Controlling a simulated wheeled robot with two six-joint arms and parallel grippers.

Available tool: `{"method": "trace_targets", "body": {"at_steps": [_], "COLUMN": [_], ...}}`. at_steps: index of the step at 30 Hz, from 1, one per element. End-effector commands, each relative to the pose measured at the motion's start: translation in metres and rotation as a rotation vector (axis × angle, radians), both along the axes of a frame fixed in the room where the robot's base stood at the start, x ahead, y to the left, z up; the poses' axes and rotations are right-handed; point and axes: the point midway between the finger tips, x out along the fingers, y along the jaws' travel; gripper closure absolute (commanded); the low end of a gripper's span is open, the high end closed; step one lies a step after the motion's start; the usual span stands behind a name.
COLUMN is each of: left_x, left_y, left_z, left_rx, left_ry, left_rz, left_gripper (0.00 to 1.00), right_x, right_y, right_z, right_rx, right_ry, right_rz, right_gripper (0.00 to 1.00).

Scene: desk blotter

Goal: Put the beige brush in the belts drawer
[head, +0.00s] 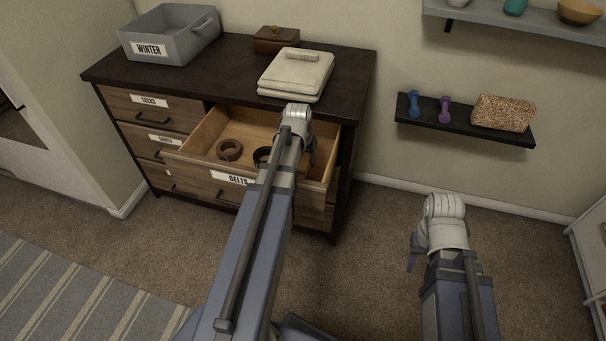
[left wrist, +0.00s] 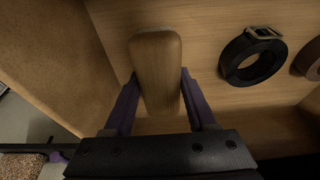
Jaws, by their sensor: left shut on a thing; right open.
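The belts drawer (head: 233,180) is pulled open at the front of the dark dresser, with a BELTS label on its front. My left gripper (head: 309,152) is inside the right part of this drawer. In the left wrist view, its two purple fingers (left wrist: 158,82) are shut on the beige brush (left wrist: 158,60), a tan, wood-grained block. The brush is over the drawer's wooden floor; I cannot tell whether it touches it. The arm hides the brush in the head view. My right gripper (head: 413,251) is open and empty, away from the dresser over the carpet.
A brown rolled belt (head: 229,150) and a black one (head: 262,156) lie in the drawer; the black one (left wrist: 253,58) is right of the brush. A WINTER bin (head: 170,48), brown box (head: 277,40) and folded cloth (head: 290,78) stand on the dresser top (head: 235,65).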

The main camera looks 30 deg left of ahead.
Motion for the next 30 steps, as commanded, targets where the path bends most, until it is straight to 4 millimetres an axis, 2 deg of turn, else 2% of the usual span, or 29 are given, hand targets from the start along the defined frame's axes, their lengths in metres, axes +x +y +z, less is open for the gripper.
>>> {"method": "trace_targets", "body": {"at_steps": [7, 15, 29, 30], "left_x": [0.0, 0.0, 0.0, 0.0], "left_y": [0.0, 0.0, 0.0, 0.0], "left_z": [-0.007, -0.039, -0.043, -0.041], "left_rx": [0.0, 0.0, 0.0, 0.0], "left_ry": [0.0, 0.0, 0.0, 0.0], "left_rz": [0.0, 0.0, 0.0, 0.0], "left_gripper": [1.0, 1.0, 1.0, 0.39], "right_x": [0.0, 0.0, 0.0, 0.0], "right_y": [0.0, 0.0, 0.0, 0.0], "right_z": [-0.007, -0.039, -0.043, -0.041], "right_rx": [0.0, 0.0, -0.001, -0.001], "right_ry": [0.0, 0.0, 0.0, 0.0], "right_rz": [0.0, 0.0, 0.0, 0.0], "right_gripper": [0.55, 0.55, 0.55, 0.55]}}
